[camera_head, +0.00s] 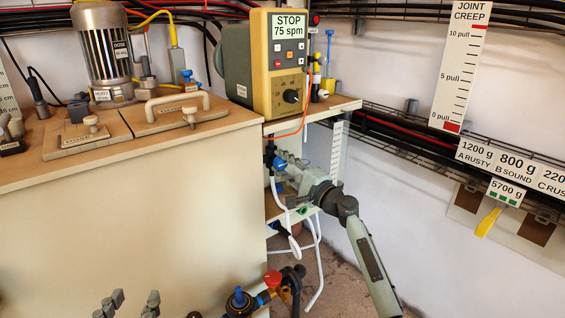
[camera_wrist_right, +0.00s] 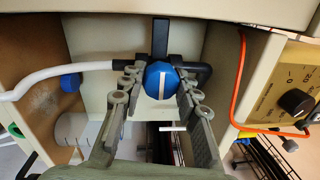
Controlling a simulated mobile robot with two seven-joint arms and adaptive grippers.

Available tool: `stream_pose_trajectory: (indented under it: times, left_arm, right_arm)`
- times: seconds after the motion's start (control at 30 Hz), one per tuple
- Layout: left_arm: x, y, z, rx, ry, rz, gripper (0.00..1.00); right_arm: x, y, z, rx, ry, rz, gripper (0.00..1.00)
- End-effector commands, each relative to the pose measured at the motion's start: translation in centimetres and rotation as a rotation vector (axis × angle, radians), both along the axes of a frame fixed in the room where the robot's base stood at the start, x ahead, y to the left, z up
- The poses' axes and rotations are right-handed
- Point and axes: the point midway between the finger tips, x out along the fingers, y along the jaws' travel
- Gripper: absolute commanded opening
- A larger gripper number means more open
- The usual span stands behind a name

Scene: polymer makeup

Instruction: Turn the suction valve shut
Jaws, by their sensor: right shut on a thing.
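The valve has a round blue knob (camera_wrist_right: 161,78) with a white line across its face, on a black pipe fitting (camera_wrist_right: 196,72). In the wrist view the white line runs roughly up and down, across the sideways pipe. My right gripper (camera_wrist_right: 158,80) is shut on the blue knob, one finger on each side. In the head view my right gripper (camera_head: 293,166) reaches in beside the pump cabinet and mostly hides the knob. My left gripper (camera_head: 131,303) shows only its fingertips at the bottom edge; they are apart with nothing seen between them.
A white hose (camera_wrist_right: 70,73) joins the fitting from the left. An orange cable (camera_wrist_right: 239,85) hangs at the right. The yellow pump controller (camera_head: 287,65) reads STOP, 75 spm. A red-and-blue valve assembly (camera_head: 270,282) stands low at the front. The cabinet (camera_head: 120,220) fills the left.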

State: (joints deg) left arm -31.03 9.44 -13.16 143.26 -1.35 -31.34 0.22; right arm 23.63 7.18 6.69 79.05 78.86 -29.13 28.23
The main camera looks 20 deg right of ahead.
Motion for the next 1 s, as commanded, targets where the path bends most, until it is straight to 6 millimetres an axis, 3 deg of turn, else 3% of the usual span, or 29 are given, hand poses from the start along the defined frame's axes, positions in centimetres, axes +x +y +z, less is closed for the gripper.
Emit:
stream_pose_trajectory:
  times: [0.5,0.53,0.7,1.0]
  left_arm:
    - [-0.07,0.36,-0.59,0.013,0.026,0.006,0.40]
    - [-0.07,0.36,-0.59,0.013,0.026,0.006,0.40]
    - [-0.06,0.37,-0.59,0.013,0.026,0.007,0.40]
    - [-0.06,0.27,-0.53,0.011,0.025,0.004,0.40]
  right_arm:
    - [0.01,0.00,0.08,0.022,0.006,0.000,0.03]
    - [0.01,-0.01,0.09,0.022,0.006,0.000,0.33]
    - [0.01,-0.01,0.07,0.021,0.006,-0.001,0.52]
    - [-0.13,-0.08,-0.03,0.019,0.006,-0.001,0.52]
